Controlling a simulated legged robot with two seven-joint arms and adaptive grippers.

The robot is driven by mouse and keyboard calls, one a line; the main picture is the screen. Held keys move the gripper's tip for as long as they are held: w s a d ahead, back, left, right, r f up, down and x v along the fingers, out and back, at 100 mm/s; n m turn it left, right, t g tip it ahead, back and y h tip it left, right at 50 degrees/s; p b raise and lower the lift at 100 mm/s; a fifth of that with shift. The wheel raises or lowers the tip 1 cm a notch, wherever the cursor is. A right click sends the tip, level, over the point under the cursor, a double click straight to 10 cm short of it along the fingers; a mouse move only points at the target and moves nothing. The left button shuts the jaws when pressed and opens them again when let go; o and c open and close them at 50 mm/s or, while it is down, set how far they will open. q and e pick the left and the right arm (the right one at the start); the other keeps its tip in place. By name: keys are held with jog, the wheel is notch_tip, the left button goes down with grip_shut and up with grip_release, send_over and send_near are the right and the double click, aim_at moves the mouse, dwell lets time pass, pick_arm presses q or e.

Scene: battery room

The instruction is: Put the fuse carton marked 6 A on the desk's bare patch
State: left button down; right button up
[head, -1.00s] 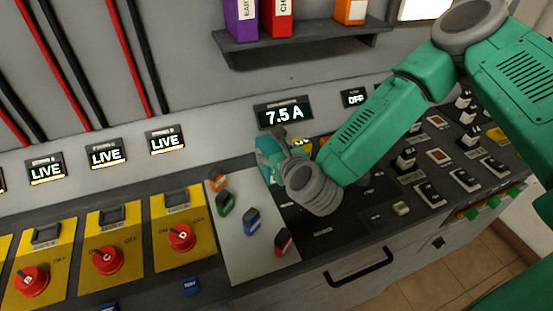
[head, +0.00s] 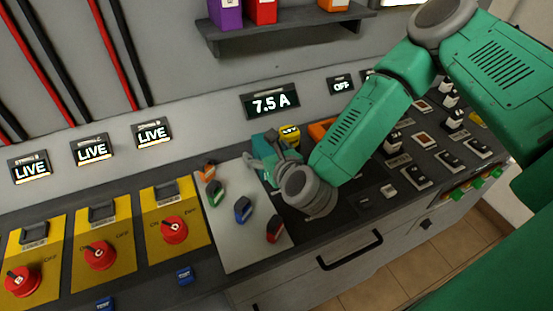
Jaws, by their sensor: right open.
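A teal box (head: 263,145) stands on the desk behind the light grey switch plate, partly hidden by my right gripper (head: 267,163). That gripper is open, with its fingers close in front of the box; I cannot tell whether they touch it. A yellow item with a dark label (head: 289,134) stands just right of the box, beyond the gripper. No 6 A marking is readable, so I cannot tell which item is that carton. Dark bare desk top (head: 337,207) shows right of my wrist. My left gripper is not in view.
The grey plate (head: 236,244) carries several coloured knobs. Yellow panels with red rotary switches (head: 174,230) are to its left. A display reading 7.5 A (head: 270,102) is on the wall behind. An orange item (head: 321,130) and several rocker switches (head: 416,177) lie right.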

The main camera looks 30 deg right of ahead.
jog(key=v, duration=0.9)
jog(key=shift+s+d+b, duration=0.25)
jog(key=shift+s+b, duration=0.05)
jog(key=shift+b, duration=0.1)
